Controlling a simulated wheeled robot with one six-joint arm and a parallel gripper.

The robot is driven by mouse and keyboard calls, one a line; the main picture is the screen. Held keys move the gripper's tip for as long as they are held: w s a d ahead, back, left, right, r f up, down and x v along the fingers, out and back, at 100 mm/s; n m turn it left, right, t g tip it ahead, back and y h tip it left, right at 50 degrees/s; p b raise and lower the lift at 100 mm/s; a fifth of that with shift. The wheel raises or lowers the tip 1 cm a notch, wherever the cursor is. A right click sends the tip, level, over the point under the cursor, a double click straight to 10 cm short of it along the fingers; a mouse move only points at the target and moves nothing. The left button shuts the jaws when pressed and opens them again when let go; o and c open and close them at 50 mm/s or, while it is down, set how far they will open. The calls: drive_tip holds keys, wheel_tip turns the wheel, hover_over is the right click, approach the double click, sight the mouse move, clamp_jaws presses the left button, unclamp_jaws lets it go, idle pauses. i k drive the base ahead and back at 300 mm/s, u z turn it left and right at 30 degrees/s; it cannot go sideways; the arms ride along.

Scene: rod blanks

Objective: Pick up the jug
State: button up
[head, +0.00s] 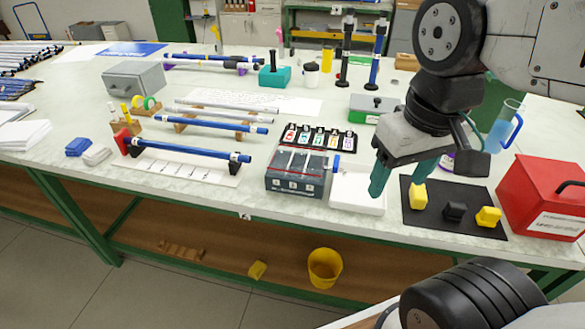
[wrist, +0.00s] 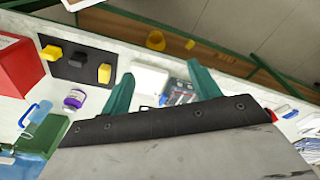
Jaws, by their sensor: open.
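The jug (head: 500,131) is clear with blue contents and a blue handle on its right side. It stands on the bench at the right, behind the red box, in the head view. In the wrist view the jug (wrist: 41,112) is at the left, partly cut off from clear sight by its see-through wall. My gripper (head: 400,176) has teal fingers and hangs open and empty over the white tray and the edge of the dark mat, to the left of the jug. The wrist view shows the two fingers apart (wrist: 162,88) with nothing between them.
A red box (head: 540,198) stands in front of the jug. A dark mat (head: 431,224) holds yellow and black blocks. A purple-labelled container (wrist: 74,99) stands near the jug. A white tray (head: 355,204) and a grey organiser (head: 295,185) lie left of my gripper.

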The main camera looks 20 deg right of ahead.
sight(511, 115)
drive_tip(key=z, duration=1.65)
drive_tip(key=k, duration=0.9)
drive_tip(key=u, duration=0.55)
drive_tip(key=i, duration=0.65)
drive_tip(key=z, duration=0.55)
drive_tip(key=i, duration=0.45)
drive_tip(key=z, duration=0.05)
